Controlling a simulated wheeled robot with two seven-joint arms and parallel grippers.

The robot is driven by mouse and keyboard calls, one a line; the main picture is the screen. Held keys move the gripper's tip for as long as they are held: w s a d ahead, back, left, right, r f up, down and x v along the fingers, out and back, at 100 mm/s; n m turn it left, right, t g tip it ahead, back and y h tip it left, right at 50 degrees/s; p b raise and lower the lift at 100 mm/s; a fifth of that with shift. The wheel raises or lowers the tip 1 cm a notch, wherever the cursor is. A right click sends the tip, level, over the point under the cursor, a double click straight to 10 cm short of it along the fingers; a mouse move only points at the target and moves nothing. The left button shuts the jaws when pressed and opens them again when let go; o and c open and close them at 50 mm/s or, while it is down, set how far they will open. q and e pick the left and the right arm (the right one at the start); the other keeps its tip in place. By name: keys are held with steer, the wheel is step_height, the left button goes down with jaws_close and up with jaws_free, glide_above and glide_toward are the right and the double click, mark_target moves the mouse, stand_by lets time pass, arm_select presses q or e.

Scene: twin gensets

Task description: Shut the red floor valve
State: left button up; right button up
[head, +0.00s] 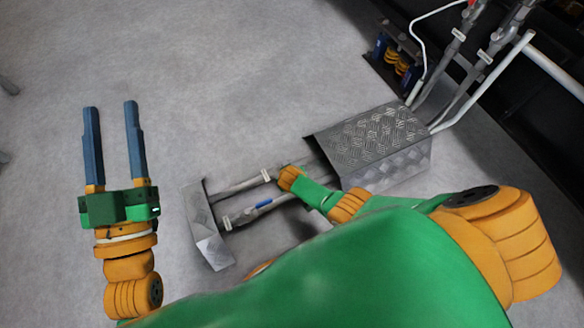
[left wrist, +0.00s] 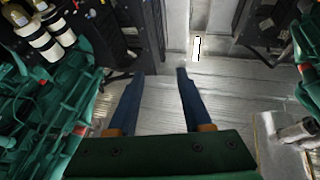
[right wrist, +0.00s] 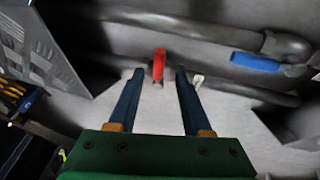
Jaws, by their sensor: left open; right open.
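The red valve handle (right wrist: 158,65) shows in the right wrist view, at a pipe on the floor, just beyond and between my right fingertips. My right gripper (right wrist: 157,75) is open, with its two blue fingers apart. Whether the fingers touch the handle I cannot tell. In the head view my right arm reaches down to the floor pipes (head: 242,186) and hides the red handle. My left gripper (head: 112,104) is open and empty above bare floor at the left of the head view. It also shows open in the left wrist view (left wrist: 154,72).
A blue handle (right wrist: 255,62) sits on the neighbouring pipe; it also shows in the head view (head: 264,203). A tread-plate cover (head: 372,145) and a smaller metal plate (head: 207,225) flank the pipes. Green machinery (left wrist: 40,100) stands in the left wrist view. Open floor lies behind.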

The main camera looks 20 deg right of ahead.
arm_select(q)
step_height(320, 180, down, 11)
steer(key=w+a+g+y+p, duration=0.1)
steer(key=g+y+p, duration=0.15)
steer(key=g, duration=0.45)
steer(key=s+a+f+g+y, duration=0.1)
steer(key=s+f+g, duration=0.2)
steer(key=f, duration=0.2)
steer(key=s+a+f+n+g+y, duration=0.1)
steer(key=s+a+f+g, duration=0.1)
steer(key=s+f+g, duration=0.2)
step_height(320, 180, down, 2)
steer(key=shift+f+p, duration=0.1)
steer(key=shift+p, duration=0.25)
arm_select(e)
steer(key=v, duration=0.3)
steer(key=shift+s+r, duration=0.1)
steer(key=shift+r, duration=0.2)
arm_select(q)
steer(key=shift+a, duration=0.1)
